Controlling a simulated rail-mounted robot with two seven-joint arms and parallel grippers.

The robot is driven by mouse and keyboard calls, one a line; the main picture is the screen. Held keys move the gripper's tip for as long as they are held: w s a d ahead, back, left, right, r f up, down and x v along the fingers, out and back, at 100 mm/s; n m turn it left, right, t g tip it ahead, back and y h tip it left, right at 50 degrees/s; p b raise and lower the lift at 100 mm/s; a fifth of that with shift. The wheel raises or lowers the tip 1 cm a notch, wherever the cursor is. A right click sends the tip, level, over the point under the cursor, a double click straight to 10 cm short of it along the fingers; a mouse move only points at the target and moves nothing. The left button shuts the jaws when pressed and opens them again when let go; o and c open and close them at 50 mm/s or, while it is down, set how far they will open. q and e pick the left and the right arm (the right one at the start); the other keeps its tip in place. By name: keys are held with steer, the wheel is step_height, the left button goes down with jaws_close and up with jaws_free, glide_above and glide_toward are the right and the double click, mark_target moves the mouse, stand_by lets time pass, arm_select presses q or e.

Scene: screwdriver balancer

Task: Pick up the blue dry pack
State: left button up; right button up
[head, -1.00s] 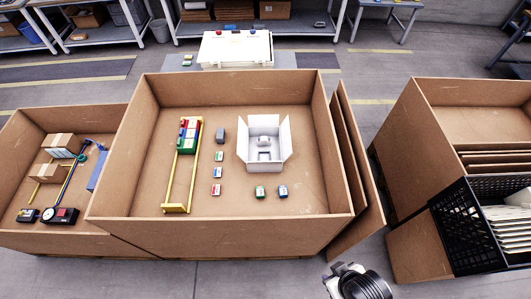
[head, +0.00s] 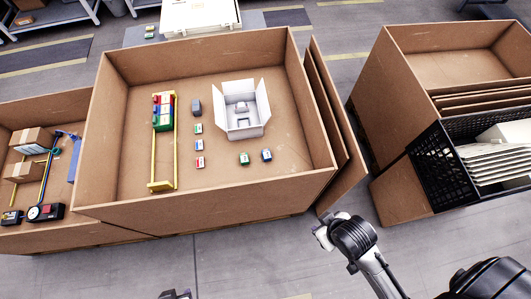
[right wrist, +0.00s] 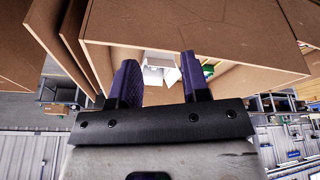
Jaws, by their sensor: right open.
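Inside the large middle cardboard crate (head: 230,196), a small dark-blue pack with a white label (head: 266,155) stands right of a green pack (head: 245,158), in front of the white open box. Another small blue-and-white pack (head: 199,145) lies in a column between a green one (head: 198,128) and a red one (head: 199,161). My right gripper (head: 323,231) is outside the crate, off its front right corner. In the right wrist view its two dark fingers (right wrist: 160,75) are apart with nothing between them. A dark tip of my left gripper (head: 175,294) shows at the bottom edge.
The white open box (head: 241,112) stands in the crate, with a grey block (head: 197,107) and a yellow rack (head: 164,140) to its left. Crate walls rise all round. Cardboard sheets (head: 329,130) lean on the right wall. A black basket (head: 430,165) stands farther right.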

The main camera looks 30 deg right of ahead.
stand_by(0.3)
steer(key=o, duration=0.3)
steer(key=shift+d, duration=0.1)
steer(key=o, duration=0.4)
steer(key=shift+c, duration=0.2)
